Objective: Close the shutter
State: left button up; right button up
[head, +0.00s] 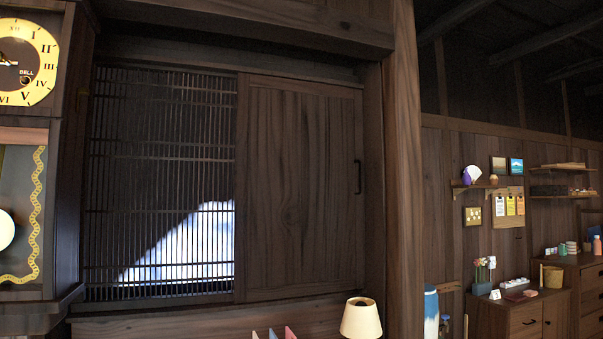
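The shutter (298,190) is a dark wooden sliding panel in the right half of the window frame. A black vertical handle (358,177) is on its right edge. Left of it is a slatted lattice (160,180), with a bright white-blue patch (190,250) showing through its lower part. The panel's left edge meets or overlaps the lattice's right edge; which one is in front is hard to tell. Neither of my grippers is in view.
A clock (25,62) with a pendulum case stands at the left. A wooden post (405,170) stands right of the window. A lamp shade (361,318) is below the panel. Shelves and cabinets (520,315) with small items line the right wall.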

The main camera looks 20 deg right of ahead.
aim_at(299, 214)
jog(key=i+l, duration=0.2)
jog(key=i, duration=0.2)
jog(key=i+l, duration=0.25)
jog(key=i, duration=0.15)
jog(key=z, duration=0.05)
